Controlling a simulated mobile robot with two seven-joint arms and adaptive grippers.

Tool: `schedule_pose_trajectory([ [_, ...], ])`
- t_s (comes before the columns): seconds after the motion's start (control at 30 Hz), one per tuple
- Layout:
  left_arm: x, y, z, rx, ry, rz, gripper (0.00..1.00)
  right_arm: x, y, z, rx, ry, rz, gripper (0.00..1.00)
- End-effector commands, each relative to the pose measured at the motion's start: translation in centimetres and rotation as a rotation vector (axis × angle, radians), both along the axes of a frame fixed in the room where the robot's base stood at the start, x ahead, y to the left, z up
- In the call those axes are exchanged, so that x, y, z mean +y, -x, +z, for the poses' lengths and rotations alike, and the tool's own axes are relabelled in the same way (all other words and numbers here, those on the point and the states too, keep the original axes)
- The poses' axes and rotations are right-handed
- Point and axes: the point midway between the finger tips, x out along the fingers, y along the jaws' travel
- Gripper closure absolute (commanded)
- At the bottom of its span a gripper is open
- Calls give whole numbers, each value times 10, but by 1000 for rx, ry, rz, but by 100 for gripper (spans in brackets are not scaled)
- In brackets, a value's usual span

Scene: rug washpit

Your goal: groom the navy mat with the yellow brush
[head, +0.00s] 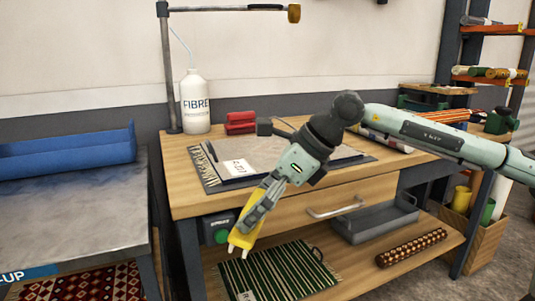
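A mat with a dark border and pale fringe (207,176) lies flat on the wooden bench; its middle looks grey, and a white tag (234,168) lies on its left part. My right arm comes in from the right and crosses in front of the mat, hiding part of it. My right gripper (250,218) points down and left, in front of the bench's front edge. Its fingers close around a yellow piece (243,237) that looks like the yellow brush; bristles cannot be made out. It is apart from the mat. My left gripper is not in view.
A drawer handle (336,208) juts out in front. The lower shelf holds a grey tray (375,220), a green striped mat (275,275) and a patterned roll (411,247). A blue bin (70,152) sits left.

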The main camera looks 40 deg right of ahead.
Motion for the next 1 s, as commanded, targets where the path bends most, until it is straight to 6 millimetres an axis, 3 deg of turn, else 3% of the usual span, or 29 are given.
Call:
schedule_pose_trajectory([
  [0.03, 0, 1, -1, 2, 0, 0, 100, 10, 5, -27, 12, 0, 25, 33],
  [0.2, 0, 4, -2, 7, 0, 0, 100, 41, 13, -98, 6, -6, 98, 33],
  [0.5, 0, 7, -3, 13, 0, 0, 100, 76, 22, -183, 3, -7, 180, 33],
  [0.8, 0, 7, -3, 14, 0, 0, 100, 101, 28, -242, -2, -6, 240, 33],
  [1.0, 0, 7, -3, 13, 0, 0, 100, 113, 24, -235, -20, -8, 265, 33],
])
